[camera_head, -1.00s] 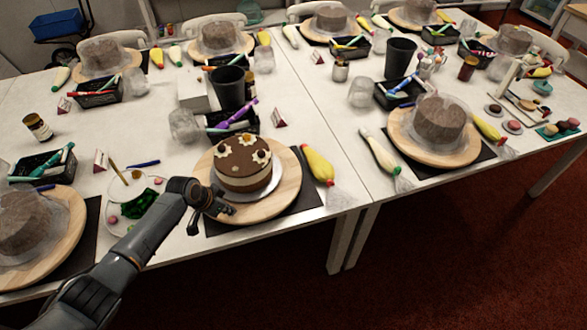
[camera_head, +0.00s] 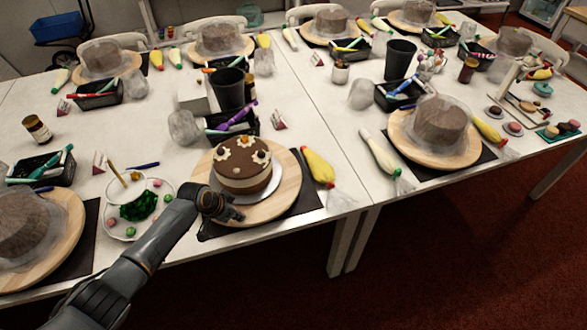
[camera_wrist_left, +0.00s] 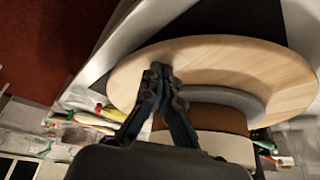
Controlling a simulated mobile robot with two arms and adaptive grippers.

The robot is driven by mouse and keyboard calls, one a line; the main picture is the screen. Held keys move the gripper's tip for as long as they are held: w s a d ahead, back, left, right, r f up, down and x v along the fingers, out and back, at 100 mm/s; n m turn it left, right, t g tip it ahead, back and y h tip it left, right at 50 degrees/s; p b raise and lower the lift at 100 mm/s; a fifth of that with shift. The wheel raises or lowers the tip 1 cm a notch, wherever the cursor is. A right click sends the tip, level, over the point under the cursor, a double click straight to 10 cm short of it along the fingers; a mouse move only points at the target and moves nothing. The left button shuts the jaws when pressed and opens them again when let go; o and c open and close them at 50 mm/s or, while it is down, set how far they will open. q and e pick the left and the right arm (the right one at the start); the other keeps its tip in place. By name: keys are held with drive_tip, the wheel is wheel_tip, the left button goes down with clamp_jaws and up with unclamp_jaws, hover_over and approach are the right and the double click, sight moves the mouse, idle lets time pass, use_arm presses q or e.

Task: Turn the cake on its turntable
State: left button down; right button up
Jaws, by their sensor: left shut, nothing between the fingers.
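The cake (camera_head: 241,164) is round and brown with white and dark decorations on top and a pale band around its side. It stands upright on a silver board on the round wooden turntable (camera_head: 285,190). My left gripper (camera_head: 238,215) is shut and empty at the turntable's near left part, just in front of the cake. In the left wrist view the closed fingertips (camera_wrist_left: 160,72) lie over the wooden turntable (camera_wrist_left: 225,55), beside the cake's brown side (camera_wrist_left: 205,118). I cannot tell whether they touch the wood. My right gripper does not show.
A plate with green and pink sweets (camera_head: 118,222) lies left of my arm. A yellow piping bag (camera_head: 319,168) lies right of the turntable. A black tool tray (camera_head: 232,124) and a dark cup (camera_head: 229,90) stand behind the cake. A covered cake (camera_head: 437,122) stands to the right.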

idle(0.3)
use_arm(q)
drive_tip(key=shift+d, duration=1.35)
drive_tip(key=shift+r+p, duration=1.3)
drive_tip(key=shift+r, duration=0.1)
drive_tip(key=shift+r, duration=0.1)
wheel_tip(320, 180, up, 6)
drive_tip(key=p, duration=0.5)
